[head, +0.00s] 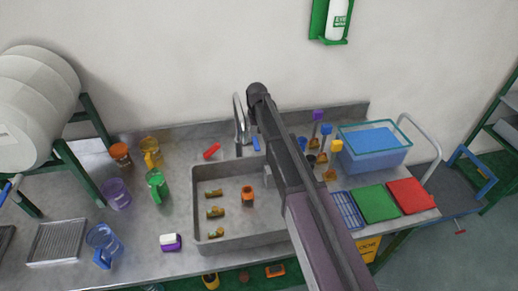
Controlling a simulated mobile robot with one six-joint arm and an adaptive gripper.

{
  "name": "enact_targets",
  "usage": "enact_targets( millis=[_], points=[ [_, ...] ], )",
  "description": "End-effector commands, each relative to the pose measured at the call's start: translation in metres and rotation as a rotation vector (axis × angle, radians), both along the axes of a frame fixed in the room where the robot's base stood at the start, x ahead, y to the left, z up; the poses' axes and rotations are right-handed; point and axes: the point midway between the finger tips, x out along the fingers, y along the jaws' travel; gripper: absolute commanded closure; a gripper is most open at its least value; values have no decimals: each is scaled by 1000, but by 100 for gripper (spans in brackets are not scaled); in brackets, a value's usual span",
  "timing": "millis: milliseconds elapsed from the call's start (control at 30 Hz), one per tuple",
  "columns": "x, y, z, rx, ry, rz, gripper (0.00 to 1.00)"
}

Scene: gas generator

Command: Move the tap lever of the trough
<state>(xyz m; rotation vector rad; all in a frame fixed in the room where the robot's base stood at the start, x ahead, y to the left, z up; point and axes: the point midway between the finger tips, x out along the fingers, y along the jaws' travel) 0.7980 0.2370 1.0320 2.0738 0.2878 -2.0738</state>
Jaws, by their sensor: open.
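The trough is a grey metal sink basin (205,241) set in a steel worktop, in the middle of the head view. A curved chrome tap (241,122) stands at its back edge. A red lever (211,152) is left of the tap's foot and a blue lever (256,144) is right of it. My arm crosses the view from the bottom right up to a joint just right of the tap spout. My gripper is not visible. The arm covers the trough's right side and part of the worktop beside the blue lever.
In the basin lie several brass fittings (215,212) and an orange item (247,196). Coloured jugs (157,186) stand on the left. Right of my arm are brushes (318,130), a blue tub (375,150) and coloured boards (375,203). The wall is close behind the tap.

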Motion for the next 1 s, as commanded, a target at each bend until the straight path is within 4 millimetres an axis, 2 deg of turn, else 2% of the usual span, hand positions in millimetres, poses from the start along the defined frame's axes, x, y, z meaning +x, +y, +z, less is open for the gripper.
enact_targets(
  millis=[33, 600, 1000],
  points=[
    [0, 0, -8, 0, 0, 0, 31],
    [0, 1, -51, 0, 0, 1, 31],
    [-1, 2, -61, 0, 0, 2, 31]
  ],
)
